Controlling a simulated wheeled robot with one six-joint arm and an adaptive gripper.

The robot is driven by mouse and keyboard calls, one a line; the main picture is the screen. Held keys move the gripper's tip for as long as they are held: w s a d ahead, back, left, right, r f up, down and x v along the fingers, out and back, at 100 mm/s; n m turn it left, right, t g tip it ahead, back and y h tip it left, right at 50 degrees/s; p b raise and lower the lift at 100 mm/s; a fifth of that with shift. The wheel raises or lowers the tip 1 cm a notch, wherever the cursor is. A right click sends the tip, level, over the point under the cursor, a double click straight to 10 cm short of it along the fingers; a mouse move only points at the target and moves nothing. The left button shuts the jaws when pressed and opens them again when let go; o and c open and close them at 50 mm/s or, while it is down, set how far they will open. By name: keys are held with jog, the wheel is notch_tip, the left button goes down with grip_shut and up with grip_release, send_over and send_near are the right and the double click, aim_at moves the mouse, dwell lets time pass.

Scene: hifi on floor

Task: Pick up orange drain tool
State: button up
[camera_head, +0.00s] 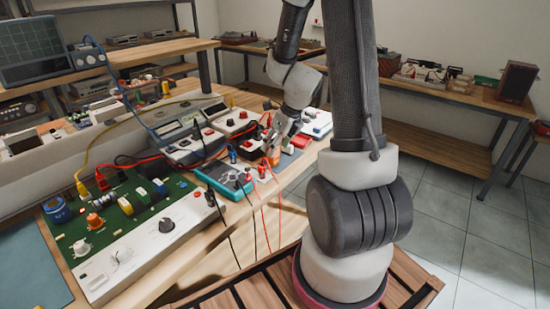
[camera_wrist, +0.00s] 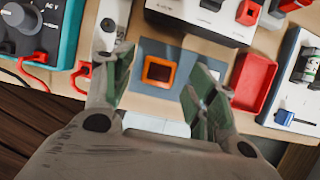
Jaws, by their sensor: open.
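A small orange square piece with a dark middle (camera_wrist: 159,62), likely the orange drain tool, lies on a grey mat (camera_wrist: 150,48) in the wrist view. My gripper (camera_wrist: 162,85) is open, with one green-padded finger on each side of the picture around the orange piece. Nothing is between the pads in grip, and I cannot tell the exact height above it. In the head view my gripper (camera_head: 276,143) hangs over the right part of the bench, with a bit of orange (camera_head: 274,157) just below it.
A red tray (camera_wrist: 254,82) lies right of the mat. A teal multimeter (camera_head: 222,179) with red and black leads lies close by. A white box with red knobs (camera_wrist: 207,16) stands behind. A green circuit board (camera_head: 110,215) and other instruments crowd the bench's left.

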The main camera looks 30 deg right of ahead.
jog(key=x, duration=0.5)
jog(key=shift+w+a+f, duration=0.15)
jog(key=c, duration=1.1)
